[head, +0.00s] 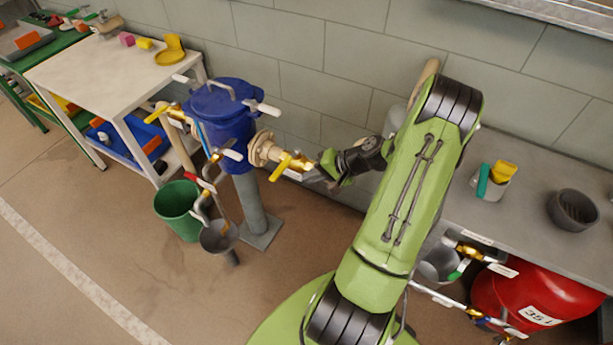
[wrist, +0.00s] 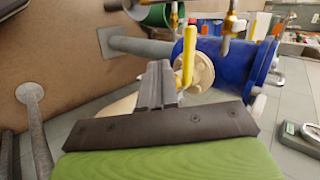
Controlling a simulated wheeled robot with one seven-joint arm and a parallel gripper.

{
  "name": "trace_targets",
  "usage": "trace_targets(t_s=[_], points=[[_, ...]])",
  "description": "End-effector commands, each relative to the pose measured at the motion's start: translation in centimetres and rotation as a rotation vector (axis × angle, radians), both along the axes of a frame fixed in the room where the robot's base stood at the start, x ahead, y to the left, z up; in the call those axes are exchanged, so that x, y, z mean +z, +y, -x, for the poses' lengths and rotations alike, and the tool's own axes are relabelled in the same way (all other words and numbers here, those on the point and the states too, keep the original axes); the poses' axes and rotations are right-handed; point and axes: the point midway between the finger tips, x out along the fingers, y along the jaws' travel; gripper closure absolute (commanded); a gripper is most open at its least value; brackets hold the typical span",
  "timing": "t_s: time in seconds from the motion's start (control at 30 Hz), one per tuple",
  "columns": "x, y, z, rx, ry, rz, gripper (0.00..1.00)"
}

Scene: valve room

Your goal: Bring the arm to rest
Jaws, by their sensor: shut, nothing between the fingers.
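My arm is green with black joints and reaches across the middle of the head view. My gripper (head: 316,175) is small and partly hidden there, beside the valve with the yellow handle (head: 287,162) on the blue tank (head: 228,118). In the wrist view my gripper's dark fingers (wrist: 158,80) are together with nothing between them. The upright yellow handle (wrist: 189,52) shows just beyond and to the right of the fingertips, before the beige flange (wrist: 203,80) and the blue tank (wrist: 225,62). I cannot tell whether the fingers touch the valve.
A grey bench (head: 528,222) at right bears a cup and a dark bowl (head: 573,209). A red tank (head: 535,300) lies beneath it. A white table (head: 110,65) stands at left. A green bucket (head: 178,208) and a grey funnel (head: 218,238) are near the blue tank. Floor is clear at lower left.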

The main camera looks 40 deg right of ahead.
Motion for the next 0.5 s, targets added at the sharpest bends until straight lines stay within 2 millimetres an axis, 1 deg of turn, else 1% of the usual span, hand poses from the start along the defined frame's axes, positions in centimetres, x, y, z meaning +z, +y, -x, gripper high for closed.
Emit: trace_targets(t_s=[0.03, 0.3, 0.4, 0.5], points=[[0.8, -0.2, 0.6, 0.000, 0.001, 0.001, 1.00], [4.2, -1.5, 4.0, -0.002, 0.001, 0.001, 1.00], [5.0, -1.8, 4.9, -0.001, 0.001, 0.000, 1.00], [5.3, -1.8, 5.3, 0.001, 0.000, -0.001, 1.00]])
